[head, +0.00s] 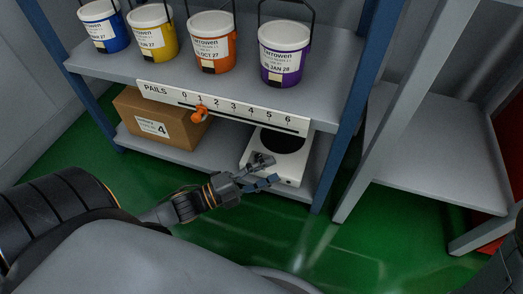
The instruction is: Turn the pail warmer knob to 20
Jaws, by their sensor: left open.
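The pail warmer (251,150) is a white box with a black round plate (284,141) on the lower shelf. Its front face is partly hidden behind my left gripper. I cannot make out the knob's dial or its setting at this size. My left gripper (272,169) is open in front of the warmer's front side, with its fingers pointing right. I cannot tell whether it touches the knob. My right gripper is not in view.
Blue, yellow, orange and purple pails (284,50) stand on the upper shelf. A numbered PAILS strip (225,106) with an orange slider (200,114) runs along its edge, above the warmer. A cardboard box (160,117) sits left on the lower shelf. A blue post (343,130) stands right.

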